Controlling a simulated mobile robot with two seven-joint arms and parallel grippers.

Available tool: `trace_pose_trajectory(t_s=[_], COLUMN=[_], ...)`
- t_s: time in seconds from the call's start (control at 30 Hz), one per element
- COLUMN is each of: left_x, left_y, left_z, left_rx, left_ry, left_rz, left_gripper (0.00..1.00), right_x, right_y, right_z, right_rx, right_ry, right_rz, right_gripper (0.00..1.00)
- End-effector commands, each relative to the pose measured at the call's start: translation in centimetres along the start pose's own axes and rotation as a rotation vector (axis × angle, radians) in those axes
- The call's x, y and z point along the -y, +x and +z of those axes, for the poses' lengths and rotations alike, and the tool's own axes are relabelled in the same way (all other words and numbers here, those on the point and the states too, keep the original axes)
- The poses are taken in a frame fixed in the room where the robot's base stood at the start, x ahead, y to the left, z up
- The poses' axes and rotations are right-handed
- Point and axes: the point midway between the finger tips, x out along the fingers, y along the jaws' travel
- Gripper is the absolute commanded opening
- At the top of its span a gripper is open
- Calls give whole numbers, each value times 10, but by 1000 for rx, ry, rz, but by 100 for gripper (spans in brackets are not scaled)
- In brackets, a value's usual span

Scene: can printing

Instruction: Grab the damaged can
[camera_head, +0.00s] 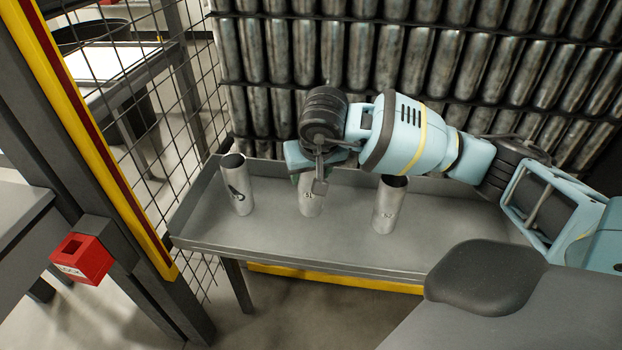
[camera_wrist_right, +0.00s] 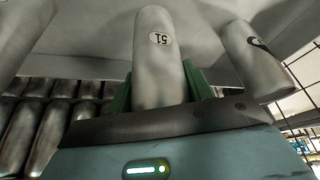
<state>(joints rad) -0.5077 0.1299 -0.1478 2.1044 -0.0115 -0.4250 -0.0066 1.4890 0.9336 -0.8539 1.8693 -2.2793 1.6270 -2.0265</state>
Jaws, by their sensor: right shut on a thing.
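Several silver cans are on the grey metal tray table (camera_head: 270,238). The middle can (camera_head: 309,204) carries a small oval label reading 51, clear in the wrist view (camera_wrist_right: 155,60). My right gripper (camera_head: 312,178) comes down over it from behind, and its green fingers are shut on its two sides. The gripper and arm hide the can's upper part in the head view. The left can (camera_head: 237,188) has a black mark and stands open-topped. The right can (camera_head: 389,206) stands upright with a faint label. I cannot make out a dent on any of them. My left gripper is out of view.
A rack of stacked metal cylinders (camera_head: 290,50) rises right behind the tray. A wire mesh fence (camera_head: 175,120) and yellow post stand at the left, with a red box (camera_head: 82,259) on the post. The tray has a low raised rim.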

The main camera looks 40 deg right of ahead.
Motion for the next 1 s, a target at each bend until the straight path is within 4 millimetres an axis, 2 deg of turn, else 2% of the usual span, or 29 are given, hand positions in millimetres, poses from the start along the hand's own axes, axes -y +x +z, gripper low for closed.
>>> trace_pose_trajectory(t_s=[0.03, 0.17, 0.4, 0.6, 0.8, 1.0], left_x=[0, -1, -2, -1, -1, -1], left_y=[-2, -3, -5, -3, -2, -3], left_z=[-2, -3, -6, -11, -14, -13], left_rx=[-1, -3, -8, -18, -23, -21], left_ry=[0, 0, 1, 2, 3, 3], left_rz=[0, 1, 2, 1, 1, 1], left_gripper=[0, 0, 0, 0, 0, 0], right_x=[0, -1, -3, -4, -4, -5], right_y=[-11, -20, -48, -67, -78, -82], right_z=[-5, 21, 75, 111, 132, 139], right_rx=[-5, -1, 0, 0, 0, 0], right_ry=[1, -5, -5, -4, -2, 0], right_rz=[-2, 0, 0, -1, 0, 0], right_gripper=[30, 30, 30, 30, 30, 30])
